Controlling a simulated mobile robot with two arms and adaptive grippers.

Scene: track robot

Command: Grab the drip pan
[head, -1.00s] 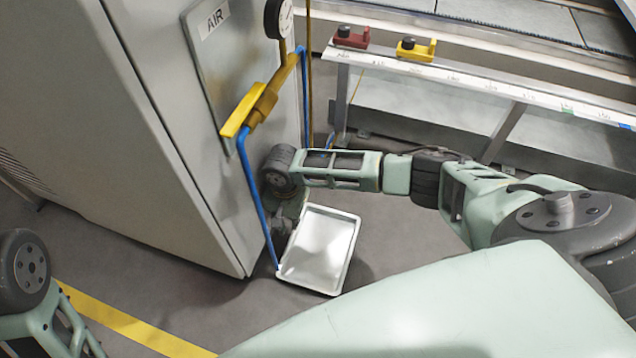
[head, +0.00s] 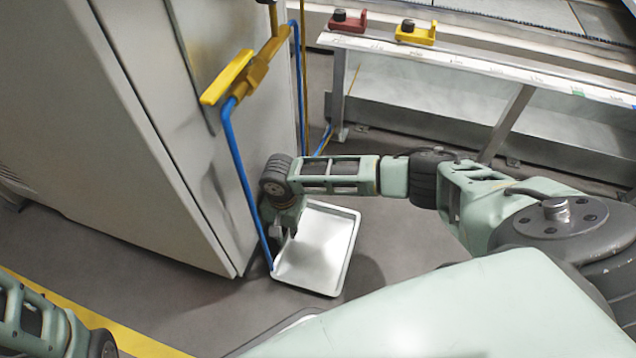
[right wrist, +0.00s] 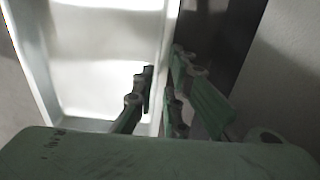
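The drip pan (head: 325,245) is a shallow, pale metal tray with a raised rim. It lies on the floor beside the cabinet's lower corner. My right gripper (head: 284,232) points down at the pan's left edge, close to the cabinet. In the right wrist view, the fingers of my right gripper (right wrist: 160,98) are apart. One finger is over the inside of the drip pan (right wrist: 95,60) and the other is outside its rim, which runs between them. Contact with the rim cannot be told. My left arm shows at the lower left, but its gripper is out of view.
The grey cabinet (head: 150,140) stands tight against the pan's left side. A blue pipe (head: 245,175) with a yellow valve handle (head: 228,78) runs down to near the pan's corner. A metal-framed bench (head: 430,100) stands behind. The floor right of the pan is clear.

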